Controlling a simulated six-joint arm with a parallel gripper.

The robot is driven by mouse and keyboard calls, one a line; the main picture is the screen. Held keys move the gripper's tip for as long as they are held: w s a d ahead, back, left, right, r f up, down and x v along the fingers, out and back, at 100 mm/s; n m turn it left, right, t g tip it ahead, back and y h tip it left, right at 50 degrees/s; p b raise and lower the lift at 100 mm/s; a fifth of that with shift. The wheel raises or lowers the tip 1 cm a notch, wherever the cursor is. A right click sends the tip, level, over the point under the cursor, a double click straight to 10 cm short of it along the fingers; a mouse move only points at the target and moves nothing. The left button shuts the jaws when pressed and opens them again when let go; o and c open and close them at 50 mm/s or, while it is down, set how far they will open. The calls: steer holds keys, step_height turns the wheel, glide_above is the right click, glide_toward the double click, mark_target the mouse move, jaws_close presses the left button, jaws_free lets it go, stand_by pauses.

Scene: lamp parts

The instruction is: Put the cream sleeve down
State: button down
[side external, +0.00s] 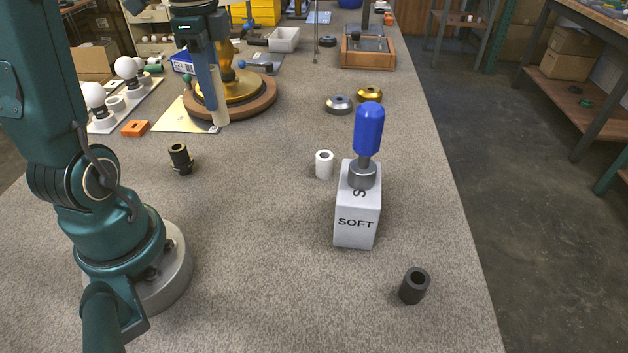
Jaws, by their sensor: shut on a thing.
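The cream sleeve (219,112) is a slim pale tube held nearly upright, tilted slightly. My gripper (209,92) is shut on it, with a blue finger along its left side hiding part of it. The sleeve's lower end shows over the right edge of a pale card lying on the bench. I cannot tell whether that end touches the surface or hangs above it. Behind the sleeve is the lamp's brass base (247,86) on a round wooden plinth (262,103).
A white sleeve (324,164), a black-and-brass socket (180,158) and a dark sleeve (414,286) stand apart on the bench. A white block marked SOFT (356,224) carries a blue-handled tool (369,130). An orange block (135,128) lies left. The bench's middle is mostly clear.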

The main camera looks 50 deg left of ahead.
steer(key=w+d+m, duration=0.5)
steer(key=d+m, duration=0.1)
steer(key=d, duration=0.7)
steer(key=s+d+m, duration=0.4)
steer(key=d+m, duration=0.2)
steer(key=d, duration=0.8)
steer(key=shift+s+d+f, duration=0.85)
steer(key=shift+d+f, duration=0.95)
steer(key=shift+f, duration=0.2)
steer(key=shift+s+d+f, duration=0.9)
steer(key=shift+d+f, duration=0.95)
steer(key=shift+f, duration=0.1)
steer(key=shift+s+d+f, duration=0.85)
steer(key=shift+d+f, duration=0.95)
steer(key=shift+f, duration=0.2)
steer(key=c, duration=0.7)
jaws_free()
steer(key=shift+f, duration=0.15)
steer(key=shift+o, duration=0.2)
